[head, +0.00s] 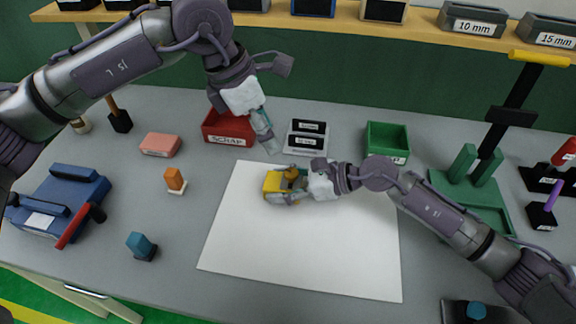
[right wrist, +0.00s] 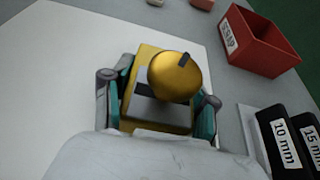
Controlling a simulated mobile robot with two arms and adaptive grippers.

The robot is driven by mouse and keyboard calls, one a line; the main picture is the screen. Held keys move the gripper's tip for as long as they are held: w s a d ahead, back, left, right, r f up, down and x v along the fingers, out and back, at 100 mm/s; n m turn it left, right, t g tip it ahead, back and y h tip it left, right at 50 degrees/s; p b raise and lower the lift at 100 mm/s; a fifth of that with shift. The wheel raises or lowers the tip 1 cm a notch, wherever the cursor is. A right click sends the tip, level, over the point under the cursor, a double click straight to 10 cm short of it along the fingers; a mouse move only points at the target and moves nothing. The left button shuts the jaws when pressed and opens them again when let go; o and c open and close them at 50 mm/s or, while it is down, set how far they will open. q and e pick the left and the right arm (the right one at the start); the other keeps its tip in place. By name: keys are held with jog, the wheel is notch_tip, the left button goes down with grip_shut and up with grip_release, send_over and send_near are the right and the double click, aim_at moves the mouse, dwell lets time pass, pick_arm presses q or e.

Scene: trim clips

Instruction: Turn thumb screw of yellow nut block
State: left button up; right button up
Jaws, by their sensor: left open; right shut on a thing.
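The yellow nut block (head: 271,184) rests on the white sheet, near its back edge. In the right wrist view the block (right wrist: 148,62) sits between the two fingers, with a round golden thumb screw (right wrist: 175,78) on top that carries a small dark tab. The thumb screw (head: 291,173) also shows in the head view. My right gripper (head: 287,198) comes from the right and is shut on the block's sides; its fingers (right wrist: 158,110) show teal pads. My left gripper (head: 265,138) is open and empty, raised behind and left of the block, pointing down.
A red SCRAP bin (head: 222,128), a grey label stand (head: 306,140) and a green bin (head: 387,142) stand behind the white sheet (head: 300,250). A blue vise (head: 62,200) is at left, a green press (head: 470,195) at right. The sheet's front is clear.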

aim_at(291, 172)
pick_arm(q)
jog(key=x, duration=1.1)
jog(key=shift+s+d, duration=0.1)
jog(key=shift+s, duration=0.05)
grip_shut()
jog(key=shift+m, duration=0.3)
